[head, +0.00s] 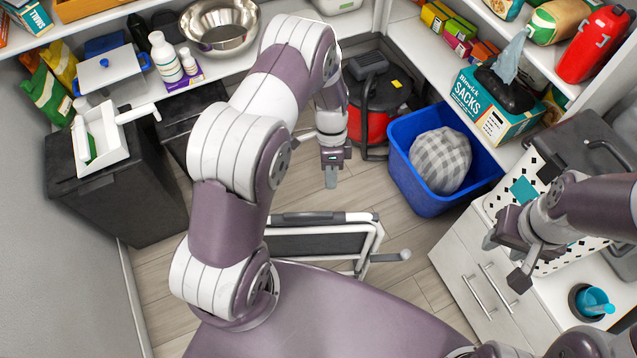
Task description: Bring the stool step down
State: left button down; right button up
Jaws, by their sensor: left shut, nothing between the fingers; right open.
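The step stool (318,243) stands on the floor right in front of me, with a white tubular frame and a dark panel. A grey bar runs along its top edge, and a grey-tipped tube sticks out at its right. Its left and lower parts are hidden by my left arm and body. My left gripper (331,177) is shut and empty, pointing down beyond the stool's top edge and apart from it in the picture. My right gripper (507,262) is open and empty, over the white cabinet at the right, away from the stool.
A blue bin (425,205) with a checked bundle stands right of the stool. A red and black vacuum (375,110) is behind. A dark bin (115,195) bearing a white dustpan (103,148) stands left. The white drawer cabinet (465,262) borders the right. Some wooden floor is clear.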

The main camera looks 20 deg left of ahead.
pick_arm(q)
jog(key=s, duration=0.1)
jog(key=s+d, duration=0.1)
jog(key=s, duration=0.1)
jog(key=s+d+f+p, duration=0.1)
jog(key=shift+s, duration=0.25)
jog(key=shift+d, duration=0.1)
